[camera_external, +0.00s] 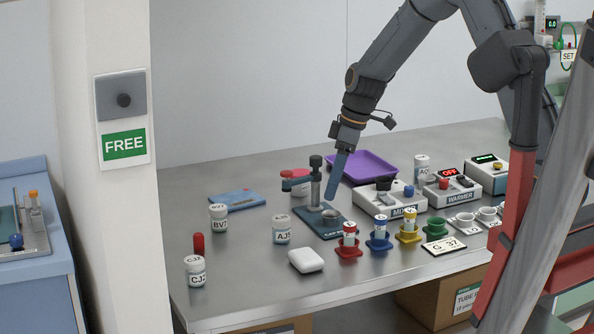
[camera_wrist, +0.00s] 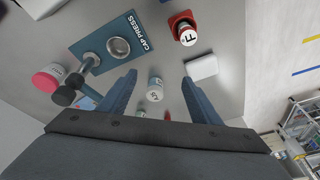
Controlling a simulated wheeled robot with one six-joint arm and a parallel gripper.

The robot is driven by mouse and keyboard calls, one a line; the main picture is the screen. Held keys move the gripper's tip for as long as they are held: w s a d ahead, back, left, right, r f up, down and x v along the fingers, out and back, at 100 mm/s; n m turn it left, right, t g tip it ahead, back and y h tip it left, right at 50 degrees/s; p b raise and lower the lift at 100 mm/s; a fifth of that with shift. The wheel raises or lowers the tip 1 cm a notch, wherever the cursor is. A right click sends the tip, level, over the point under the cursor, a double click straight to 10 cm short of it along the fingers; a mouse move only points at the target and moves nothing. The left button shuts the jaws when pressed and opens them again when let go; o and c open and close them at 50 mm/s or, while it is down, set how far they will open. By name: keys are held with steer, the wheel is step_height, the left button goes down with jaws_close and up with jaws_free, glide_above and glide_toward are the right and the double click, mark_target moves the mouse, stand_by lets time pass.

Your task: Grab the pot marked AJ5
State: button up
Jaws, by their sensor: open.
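The pot marked AJ5 (camera_external: 282,230) is a small white-lidded jar with a pale label, upright on the steel bench left of the cap press. In the wrist view a similar pot (camera_wrist: 155,84) shows beyond and between my finger tips; its label is too small to read surely. My gripper (camera_external: 333,198) points down above the bench, up and right of the AJ5 pot, over the cap press area. It also shows in the wrist view (camera_wrist: 158,78), with its two blue fingers apart and nothing between them.
The cap press (camera_external: 323,222) stands right of the AJ5 pot, a white box (camera_external: 306,260) in front. Pots BV7 (camera_external: 218,219) and CJ2 (camera_external: 195,271) and a red cylinder (camera_external: 198,244) stand left. Colored holders with tubes (camera_external: 379,236) and a mixer (camera_external: 390,202) are right.

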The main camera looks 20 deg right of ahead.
mark_target(283, 218)
steer(key=w+a+f+n, duration=0.1)
steer(key=w+a, duration=0.1)
steer(key=a, duration=0.1)
steer(key=w+a+f+n+y+b, duration=0.1)
steer(key=w+a+f+n, duration=0.1)
steer(key=a, duration=0.1)
steer(key=w+a+f+n, duration=0.1)
steer(key=w+a, duration=0.1)
steer(key=shift+w+a+f+n+g+y, duration=0.2)
steer(key=shift+a+n+g+y, duration=0.1)
steer(key=shift+a+n, duration=0.1)
steer(key=shift+x, duration=1.1)
steer(key=f+p, duration=0.2)
steer(key=f, duration=0.2)
steer(key=shift+s+a+p, duration=0.25)
steer(key=shift+a+p, duration=0.05)
steer(key=shift+p, duration=0.1)
steer(key=shift+w+a+f, duration=0.1)
steer(key=shift+a+f, duration=0.1)
steer(key=shift+f, duration=0.35)
steer(key=c, duration=1.1)
steer(key=shift+c, duration=0.2)
